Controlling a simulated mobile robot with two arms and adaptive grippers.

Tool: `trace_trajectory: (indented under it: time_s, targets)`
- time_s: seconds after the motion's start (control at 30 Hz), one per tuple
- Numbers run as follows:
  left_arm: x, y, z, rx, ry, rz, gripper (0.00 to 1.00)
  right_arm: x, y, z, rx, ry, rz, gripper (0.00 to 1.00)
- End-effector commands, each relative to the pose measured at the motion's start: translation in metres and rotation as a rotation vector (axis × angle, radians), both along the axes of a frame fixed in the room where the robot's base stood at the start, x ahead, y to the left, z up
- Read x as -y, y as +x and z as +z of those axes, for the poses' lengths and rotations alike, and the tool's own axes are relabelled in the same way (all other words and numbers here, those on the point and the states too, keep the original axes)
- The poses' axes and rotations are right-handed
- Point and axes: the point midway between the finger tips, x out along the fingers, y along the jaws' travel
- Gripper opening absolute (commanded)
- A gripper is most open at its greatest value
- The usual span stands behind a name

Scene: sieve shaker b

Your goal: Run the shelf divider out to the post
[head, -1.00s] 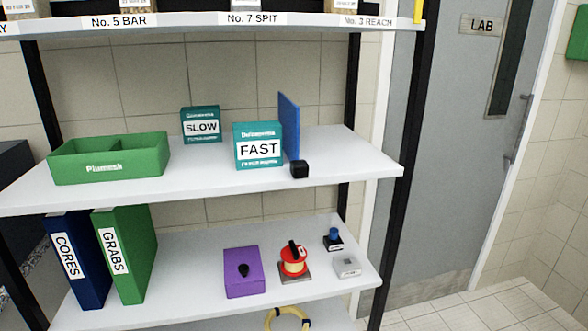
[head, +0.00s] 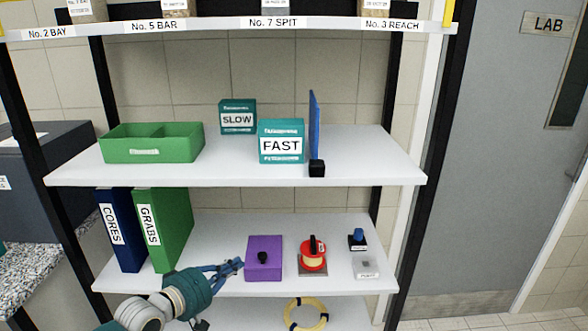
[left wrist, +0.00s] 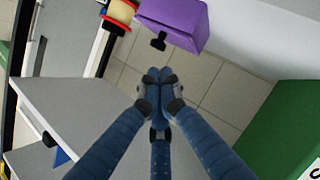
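The shelf divider is a thin upright blue panel (head: 314,125) with a black block (head: 316,168) at its front end. It stands on the middle shelf (head: 375,165), just right of the teal FAST box (head: 281,145). A black post (head: 441,115) rises at the shelf's right end, with bare shelf between it and the divider. My left gripper (head: 238,266) is below the middle shelf, left of the purple box. In the left wrist view its fingertips (left wrist: 158,77) are together, with nothing seen between them. My right gripper is not in view.
A teal SLOW box (head: 237,118) and a green tray (head: 150,144) stand left of the divider. The lower shelf holds binders (head: 165,228), the purple box (head: 264,258), a red spool (head: 312,254) and small items. A yellow ring (head: 305,314) is lower still.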

Motion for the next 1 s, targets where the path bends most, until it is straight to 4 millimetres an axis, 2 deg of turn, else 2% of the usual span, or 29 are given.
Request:
trace_trajectory:
  time_s: [0.03,0.07,0.1,0.13,0.2,0.33,0.4,0.47,0.63,1.0]
  targets:
    - [0.007,0.003,0.057,0.027,-0.073,-0.026,0.00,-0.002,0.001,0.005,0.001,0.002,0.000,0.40]
    - [0.013,0.000,0.085,0.024,-0.129,-0.043,0.00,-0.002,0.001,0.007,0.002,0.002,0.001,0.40]
    - [0.020,-0.006,0.121,0.013,-0.204,-0.069,0.00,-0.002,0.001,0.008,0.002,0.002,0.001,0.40]
    - [0.025,-0.012,0.144,-0.001,-0.257,-0.086,0.00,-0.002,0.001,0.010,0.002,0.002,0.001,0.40]
    - [0.028,-0.022,0.184,-0.037,-0.364,-0.107,0.00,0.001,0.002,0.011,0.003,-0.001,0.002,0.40]
    - [0.029,-0.037,0.233,-0.097,-0.509,-0.128,0.00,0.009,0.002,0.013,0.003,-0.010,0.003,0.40]
    - [0.028,-0.043,0.249,-0.120,-0.558,-0.134,0.00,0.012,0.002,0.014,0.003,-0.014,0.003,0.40]
    - [0.028,-0.046,0.257,-0.135,-0.586,-0.137,0.00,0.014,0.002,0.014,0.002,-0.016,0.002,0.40]
    - [0.036,-0.041,0.264,-0.149,-0.610,-0.141,0.00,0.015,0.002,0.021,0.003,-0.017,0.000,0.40]
    - [0.086,0.008,0.266,-0.145,-0.607,-0.141,0.00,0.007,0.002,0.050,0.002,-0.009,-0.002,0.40]
